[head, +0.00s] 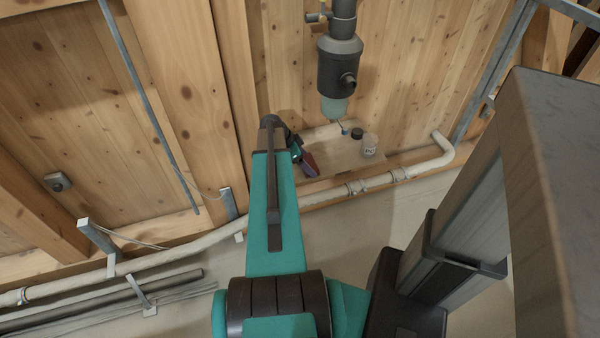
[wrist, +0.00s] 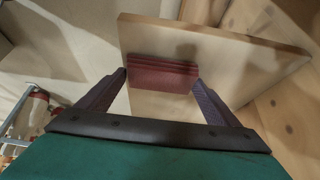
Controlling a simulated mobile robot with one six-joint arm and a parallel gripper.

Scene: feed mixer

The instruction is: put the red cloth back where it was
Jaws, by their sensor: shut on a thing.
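The red cloth (wrist: 163,72) is a folded dark red block between the fingertips of my gripper (wrist: 160,76) in the wrist view. My gripper is shut on it, with one finger at each end. In the head view the cloth (head: 310,165) shows small at the end of my teal arm, by the left part of a pale wooden shelf (head: 345,158). The wrist view shows the shelf board (wrist: 225,62) right behind the cloth. I cannot tell whether the cloth touches the board. My arm hides part of the gripper in the head view.
A dark filter unit with a clear bowl (head: 337,75) hangs above. A pale pipe (head: 420,165) runs along the shelf's front.

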